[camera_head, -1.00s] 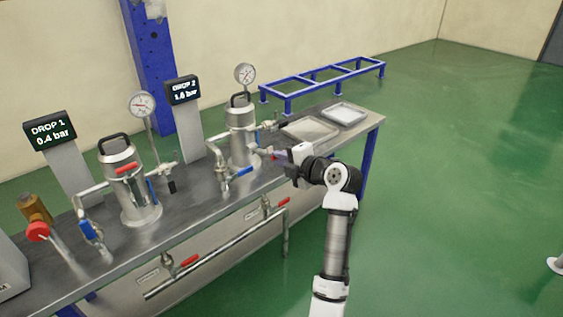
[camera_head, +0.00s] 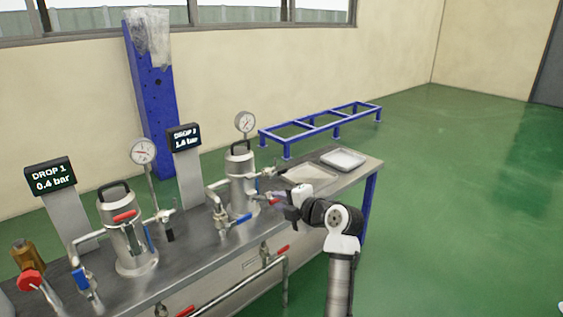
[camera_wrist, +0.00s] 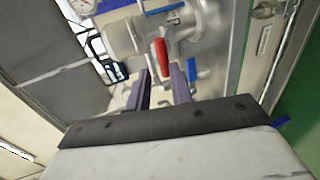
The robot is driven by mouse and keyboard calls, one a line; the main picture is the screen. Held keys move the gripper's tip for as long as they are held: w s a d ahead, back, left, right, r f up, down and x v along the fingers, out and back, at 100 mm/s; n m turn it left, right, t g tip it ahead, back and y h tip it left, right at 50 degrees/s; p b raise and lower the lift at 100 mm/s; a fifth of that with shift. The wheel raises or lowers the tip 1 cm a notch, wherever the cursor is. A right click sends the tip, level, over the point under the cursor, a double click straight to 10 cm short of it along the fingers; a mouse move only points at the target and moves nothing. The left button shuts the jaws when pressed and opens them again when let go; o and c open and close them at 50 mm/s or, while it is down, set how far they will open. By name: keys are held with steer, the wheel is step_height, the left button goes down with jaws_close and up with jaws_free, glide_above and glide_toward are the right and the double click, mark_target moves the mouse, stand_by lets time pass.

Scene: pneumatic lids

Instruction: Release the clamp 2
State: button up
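The DROP 2 vessel (camera_head: 241,180) is a steel cylinder with a black-handled lid, standing on the bench. My gripper (camera_head: 268,199) is at its right side, with the fingers pointing toward it. In the wrist view, my gripper (camera_wrist: 160,85) has its two dark fingers apart with a gap between them. A red lever (camera_wrist: 160,55) shows just beyond the fingertips, in line with the gap. I cannot tell whether the fingers touch it. A small red part also shows by the fingers in the head view. Whether this red lever is clamp 2 is not certain.
The DROP 1 vessel (camera_head: 128,240) with a red handle stands to the left. Blue-handled valves (camera_head: 240,219), piping and a gauge (camera_head: 245,122) crowd the DROP 2 vessel. The DROP 2 display (camera_head: 184,138) reads about 1.8 bar. A tray (camera_head: 343,158) lies at the bench's far end.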

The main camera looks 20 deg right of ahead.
step_height(320, 180, up, 18)
steer(key=p, duration=0.2)
steer(key=shift+f, duration=0.15)
